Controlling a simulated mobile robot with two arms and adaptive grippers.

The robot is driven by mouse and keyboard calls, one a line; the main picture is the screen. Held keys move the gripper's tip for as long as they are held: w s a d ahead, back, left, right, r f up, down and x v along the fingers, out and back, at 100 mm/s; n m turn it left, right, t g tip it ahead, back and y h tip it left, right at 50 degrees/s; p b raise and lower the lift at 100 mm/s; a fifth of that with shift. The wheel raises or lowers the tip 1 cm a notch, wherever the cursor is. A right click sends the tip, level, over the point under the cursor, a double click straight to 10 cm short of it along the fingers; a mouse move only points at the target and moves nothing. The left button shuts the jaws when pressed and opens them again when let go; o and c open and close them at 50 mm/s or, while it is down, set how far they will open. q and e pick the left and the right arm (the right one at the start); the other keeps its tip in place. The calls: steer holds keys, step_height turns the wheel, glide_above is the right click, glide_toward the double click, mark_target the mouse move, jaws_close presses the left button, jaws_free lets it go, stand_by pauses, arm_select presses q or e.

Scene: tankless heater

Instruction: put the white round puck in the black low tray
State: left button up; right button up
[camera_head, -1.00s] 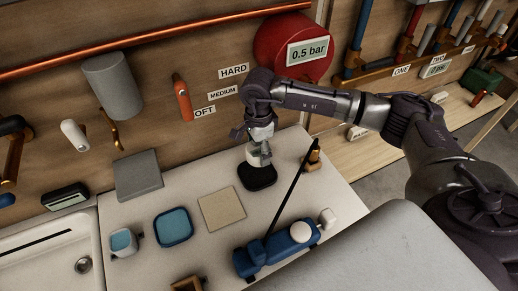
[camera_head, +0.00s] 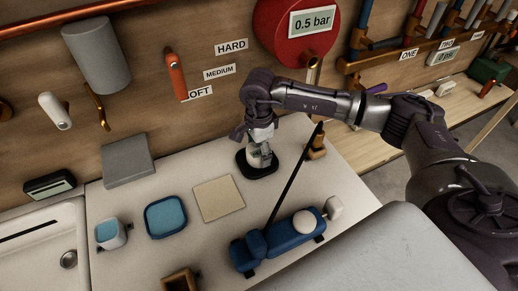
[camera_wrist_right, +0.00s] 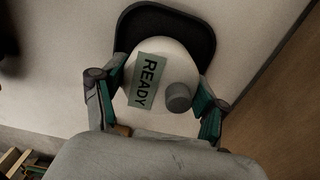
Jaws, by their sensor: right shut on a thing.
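The white round puck (camera_wrist_right: 182,60) carries a green "READY" label and a short grey knob. My right gripper (camera_wrist_right: 160,98) is shut on it, with one finger at each side. The puck also shows below the fingers in the head view (camera_head: 257,160), partly hidden by them. The black low tray (camera_wrist_right: 203,32) lies beneath and behind the puck. In the head view the tray (camera_head: 262,173) shows around the puck and fingertips. I cannot tell whether the puck touches the tray floor. My left gripper is not in view.
A beige square pad (camera_head: 218,198) and a blue tray (camera_head: 166,217) lie left of the black tray. A blue device (camera_head: 280,242) with a thin black rod stands in front. A copper fitting (camera_head: 317,145) stands close on the right. A red gauge (camera_head: 295,35) is behind.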

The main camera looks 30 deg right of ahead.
steer(key=shift+f+b, duration=0.45)
stand_by(0.5)
steer(key=o, duration=1.4)
step_height(320, 180, up, 12)
